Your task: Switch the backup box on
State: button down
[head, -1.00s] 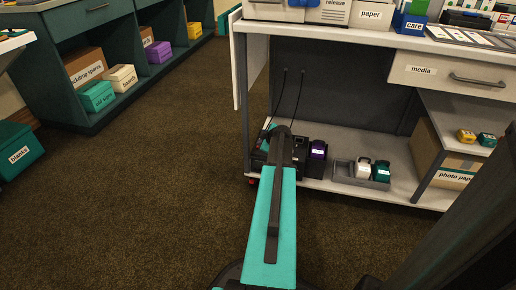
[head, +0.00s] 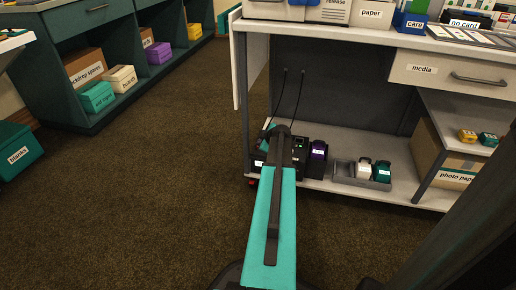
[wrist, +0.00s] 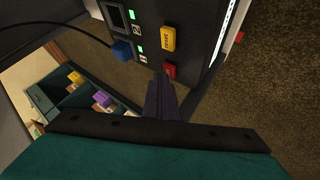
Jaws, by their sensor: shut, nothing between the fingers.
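The dark box (head: 301,151) stands on the low shelf of the white bench, largely hidden behind my arm in the head view. In the wrist view its dark face (wrist: 190,18) shows tilted, with a yellow reset button (wrist: 168,39), a red switch (wrist: 170,70), green lights (wrist: 139,49) by the marks 1 and 2, and a blue plug (wrist: 122,50). My gripper (wrist: 166,78) is shut and empty, its tips right at the red switch. I cannot tell whether they touch it. The fingertips are hidden in the head view.
A grey tray (head: 343,179) with a white and a green item is further right. Two black cables (head: 300,95) run up behind. The carpet (head: 150,190) on the left is clear.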

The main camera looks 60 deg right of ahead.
jog(key=shift+r, duration=0.1)
jog(key=shift+r+p, duration=1.3)
jog(key=shift+r, duration=1.65)
